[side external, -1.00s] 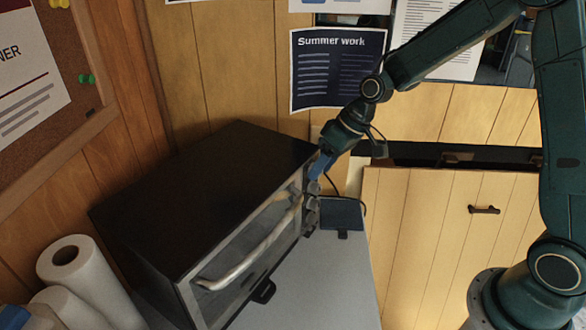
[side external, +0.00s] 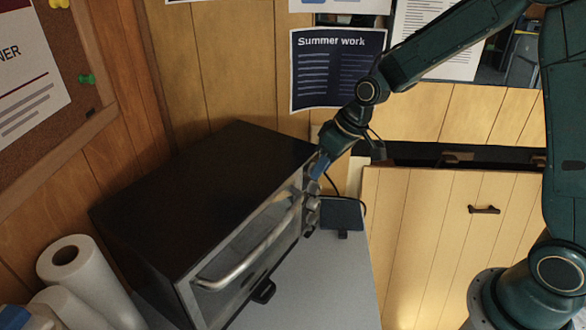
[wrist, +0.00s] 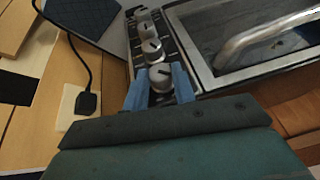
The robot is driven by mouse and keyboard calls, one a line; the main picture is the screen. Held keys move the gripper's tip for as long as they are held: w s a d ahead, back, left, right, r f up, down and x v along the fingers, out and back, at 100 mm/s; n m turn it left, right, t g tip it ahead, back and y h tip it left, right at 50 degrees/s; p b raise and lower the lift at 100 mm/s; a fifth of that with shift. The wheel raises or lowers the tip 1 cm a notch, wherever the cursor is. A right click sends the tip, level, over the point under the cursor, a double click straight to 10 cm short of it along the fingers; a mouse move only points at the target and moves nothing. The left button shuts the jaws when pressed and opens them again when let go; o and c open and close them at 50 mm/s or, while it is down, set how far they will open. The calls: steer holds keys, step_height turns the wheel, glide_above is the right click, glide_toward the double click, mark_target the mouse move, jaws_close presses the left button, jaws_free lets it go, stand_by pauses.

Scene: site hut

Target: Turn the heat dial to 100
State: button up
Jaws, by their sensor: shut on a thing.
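The toaster oven (side external: 205,185) is a black box with a silver handle and a glass door. Its knobs stand in a column on the panel beside the door. In the wrist view, my gripper (wrist: 161,85) has its blue fingers on both sides of the knob (wrist: 160,75) nearest to me, shut on it. Two more silver knobs, a middle one (wrist: 152,49) and a far one (wrist: 145,27), show beyond it. In the side view, my gripper (side external: 319,166) is at the top knob. The dial markings are too small to read.
A door handle (wrist: 265,33) runs beside the knob panel. A dark blue pad (side external: 342,215) lies on the grey surface by the oven. A black cable runs to a plug (wrist: 88,103). Paper rolls (side external: 90,280) stand at lower left.

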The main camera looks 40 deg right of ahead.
steer(key=shift+s+a+n+t+h, duration=0.15)
steer(key=shift+t+h, duration=0.1)
steer(key=shift+h, duration=0.45)
steer(key=shift+w+a+n+t+h, duration=0.1)
steer(key=shift+n+t+h, duration=0.1)
steer(key=shift+h, duration=0.5)
steer(key=shift+s+a+n+t+h, duration=0.15)
steer(key=shift+t+h, duration=0.1)
steer(key=shift+h, duration=0.45)
steer(key=shift+w, duration=0.1)
steer(key=o, duration=1)
steer(key=shift+r, duration=0.1)
steer(key=v, duration=1.3)
steer(key=shift+s+a+r, duration=0.2)
